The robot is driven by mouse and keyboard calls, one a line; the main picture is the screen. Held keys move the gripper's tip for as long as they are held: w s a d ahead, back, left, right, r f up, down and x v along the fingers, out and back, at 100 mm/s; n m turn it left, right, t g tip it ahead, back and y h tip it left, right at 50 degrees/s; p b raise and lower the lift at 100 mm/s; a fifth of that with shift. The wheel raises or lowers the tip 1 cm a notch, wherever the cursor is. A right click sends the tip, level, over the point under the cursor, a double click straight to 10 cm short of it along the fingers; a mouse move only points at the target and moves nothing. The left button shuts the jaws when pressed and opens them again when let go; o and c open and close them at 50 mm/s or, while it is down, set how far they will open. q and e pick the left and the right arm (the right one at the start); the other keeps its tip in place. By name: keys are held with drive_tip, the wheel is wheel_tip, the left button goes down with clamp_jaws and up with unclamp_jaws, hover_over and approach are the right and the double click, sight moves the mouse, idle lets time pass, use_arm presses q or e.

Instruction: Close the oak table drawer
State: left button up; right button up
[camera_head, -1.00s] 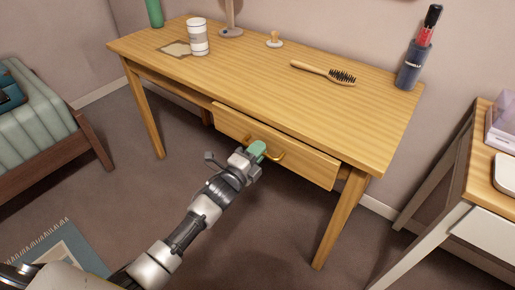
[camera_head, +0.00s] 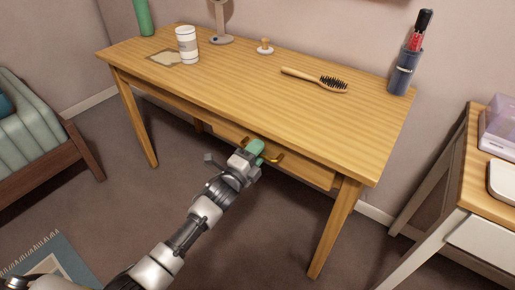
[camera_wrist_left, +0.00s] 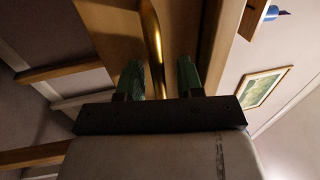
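The oak table (camera_head: 225,75) stands against the wall, and its drawer (camera_head: 310,173) sits under the top, its front close to the table's front edge. A curved brass handle (camera_head: 276,158) is on the drawer front. My left gripper (camera_head: 256,150) is at the handle, its green fingertips hiding part of it and of the drawer front. In the left wrist view the two green fingers (camera_wrist_left: 159,80) stand apart, with the brass handle (camera_wrist_left: 156,45) showing in the gap between them. I cannot tell whether they touch it. My right gripper is not in view.
On the tabletop are a white cup (camera_head: 187,45), a hairbrush (camera_head: 315,80), a small knob-topped item (camera_head: 265,47), a lamp base (camera_head: 221,39) and a dark holder (camera_head: 404,72). A side table (camera_head: 478,190) stands at right, a bed (camera_head: 38,135) at left.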

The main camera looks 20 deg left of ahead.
use_arm(q)
drive_tip(key=p+v, duration=0.1)
drive_tip(key=v, duration=0.9)
drive_tip(key=shift+s, duration=0.3)
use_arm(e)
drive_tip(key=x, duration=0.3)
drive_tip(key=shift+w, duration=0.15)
use_arm(q)
drive_tip(key=shift+a, duration=0.1)
